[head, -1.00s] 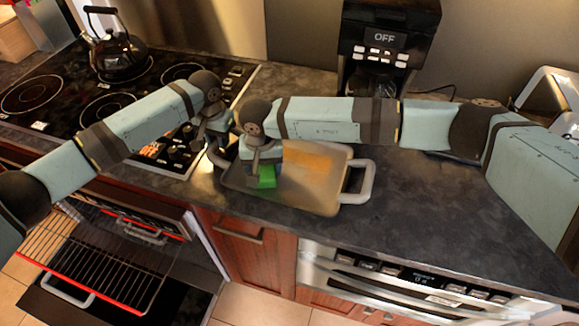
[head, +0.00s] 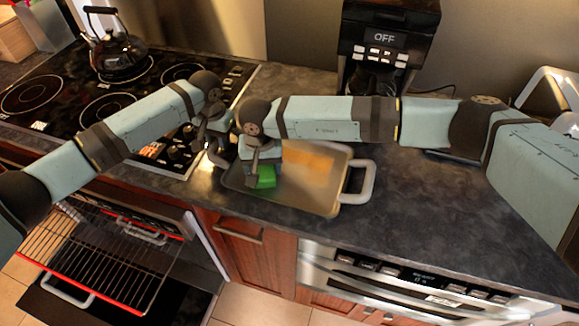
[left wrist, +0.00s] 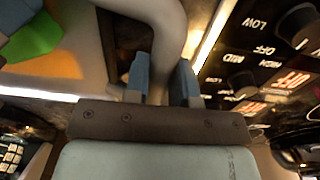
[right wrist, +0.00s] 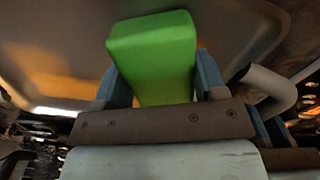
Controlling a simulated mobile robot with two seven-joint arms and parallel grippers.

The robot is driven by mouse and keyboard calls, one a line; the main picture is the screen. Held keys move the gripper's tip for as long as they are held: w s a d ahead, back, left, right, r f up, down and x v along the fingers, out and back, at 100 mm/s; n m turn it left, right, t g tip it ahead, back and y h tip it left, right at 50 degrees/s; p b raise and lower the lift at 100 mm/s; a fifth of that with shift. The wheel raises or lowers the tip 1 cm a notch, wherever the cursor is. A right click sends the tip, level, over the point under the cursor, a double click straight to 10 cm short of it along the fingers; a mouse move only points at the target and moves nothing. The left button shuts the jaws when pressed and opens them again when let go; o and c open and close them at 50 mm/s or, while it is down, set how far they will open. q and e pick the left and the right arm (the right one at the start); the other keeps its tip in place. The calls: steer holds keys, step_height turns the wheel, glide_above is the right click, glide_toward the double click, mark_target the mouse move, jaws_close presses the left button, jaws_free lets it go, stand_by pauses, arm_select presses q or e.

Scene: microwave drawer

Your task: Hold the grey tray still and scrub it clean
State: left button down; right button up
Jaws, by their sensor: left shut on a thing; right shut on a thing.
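The grey tray (head: 325,201) lies on the dark counter, with a handle at each end and an orange stain (head: 308,158) on its inside. My left gripper (left wrist: 165,75) is at the tray's left handle (left wrist: 167,25), its two blue fingers on either side of the bar. My right gripper (right wrist: 155,85) is shut on a green sponge (right wrist: 152,55), seen also in the head view (head: 266,177). The sponge is over the left part of the tray, left of the stain. Whether it touches the tray floor is hard to tell.
The stove (head: 60,100) with a kettle (head: 117,55) is at the left. A coffee maker (head: 385,45) stands behind the tray. An oven rack (head: 95,260) sticks out below left. The counter right of the tray is clear (head: 430,200).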

steer(key=shift+s+d+f, duration=0.1)
steer(key=shift+s+d, duration=0.15)
steer(key=shift+d, duration=0.3)
steer(key=shift+s+d, duration=0.2)
steer(key=shift+d, duration=0.35)
steer(key=shift+w+a, duration=0.25)
steer(key=shift+a, duration=0.35)
steer(key=shift+w+a, duration=0.25)
steer(key=shift+a, duration=0.3)
steer(key=shift+w+a, duration=0.2)
steer(key=shift+a, duration=0.3)
steer(key=shift+w+a, duration=0.15)
steer(key=shift+a, duration=0.3)
steer(key=shift+r, duration=0.35)
steer(key=shift+w, duration=0.1)
steer(key=shift+w+d, duration=0.4)
steer(key=shift+w, duration=0.45)
steer(key=shift+w+d, duration=0.4)
steer(key=shift+w, duration=0.45)
steer(key=shift+f, duration=0.3)
